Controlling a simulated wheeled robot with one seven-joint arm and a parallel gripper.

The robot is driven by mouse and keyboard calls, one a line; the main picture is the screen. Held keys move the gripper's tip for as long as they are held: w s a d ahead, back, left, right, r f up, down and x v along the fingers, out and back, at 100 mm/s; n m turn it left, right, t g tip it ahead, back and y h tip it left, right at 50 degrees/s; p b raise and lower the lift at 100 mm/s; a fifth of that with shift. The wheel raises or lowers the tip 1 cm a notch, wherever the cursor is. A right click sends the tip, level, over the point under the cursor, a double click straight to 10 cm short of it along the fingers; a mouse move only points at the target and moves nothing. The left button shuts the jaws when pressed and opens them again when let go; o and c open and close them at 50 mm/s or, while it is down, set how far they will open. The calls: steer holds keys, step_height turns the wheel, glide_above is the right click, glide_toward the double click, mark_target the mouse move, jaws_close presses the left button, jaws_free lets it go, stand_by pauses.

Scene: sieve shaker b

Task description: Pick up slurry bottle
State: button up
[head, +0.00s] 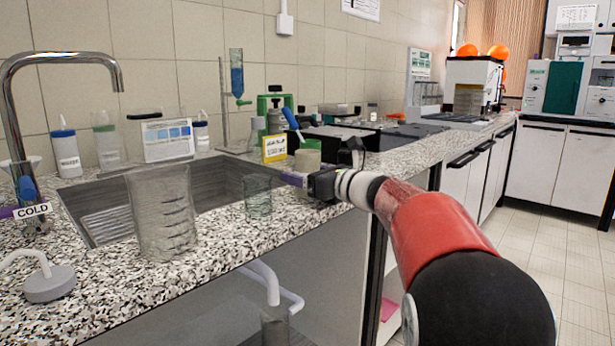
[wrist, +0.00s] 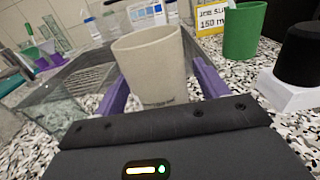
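A beige, open-topped cylindrical vessel (head: 307,159), which I take to be the slurry bottle, stands upright near the sink's right end. It also fills the middle of the wrist view (wrist: 150,65). My gripper (head: 296,178) reaches it low from the front right. In the wrist view its purple fingers (wrist: 160,85) are spread, one on each side of the vessel. A gap shows at the right finger; I cannot tell whether the left one touches. The vessel's lower part is hidden behind my gripper.
A yellow sign (head: 274,148) stands just behind the vessel, with a green container (wrist: 243,30) beside it in the wrist view. A glass beaker (head: 257,195) stands close at left. A large beaker (head: 163,210) and the sink (head: 215,182) lie further left.

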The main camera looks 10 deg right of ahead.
steer(key=c, duration=1.1)
steer(key=shift+r, duration=0.2)
